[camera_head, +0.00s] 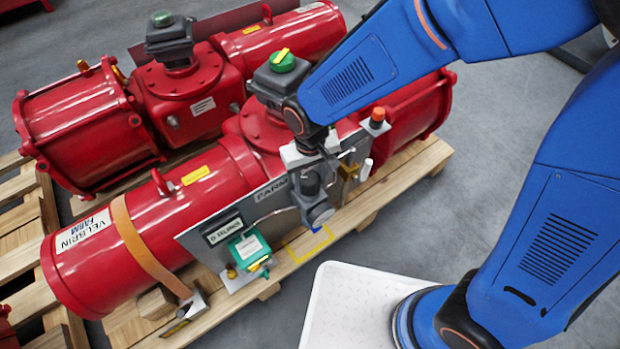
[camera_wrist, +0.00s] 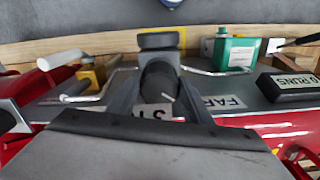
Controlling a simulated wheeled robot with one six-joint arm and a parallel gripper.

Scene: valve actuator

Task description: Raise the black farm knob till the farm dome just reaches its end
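The farm dome (camera_head: 283,60) is a green cap with a yellow bar on a grey box on top of the front red actuator (camera_head: 130,255), which is labelled VELBRIN FARM. The black farm knob (camera_wrist: 161,82) is a dark round piece at the grey panel marked FARM, and it also shows in the head view (camera_head: 310,183). My gripper (camera_wrist: 160,72) reaches down in front of the panel. Its two dark fingers stand on either side of the knob and appear to touch it. The contact faces are hidden.
A second red actuator (camera_head: 80,130) with a dark green dome (camera_head: 162,18) lies behind. A green box (camera_head: 249,249) and a black sign (camera_head: 223,231) sit left of the knob. A brass fitting (camera_wrist: 92,75) and an orange-red button (camera_head: 378,114) are to its right in the head view.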

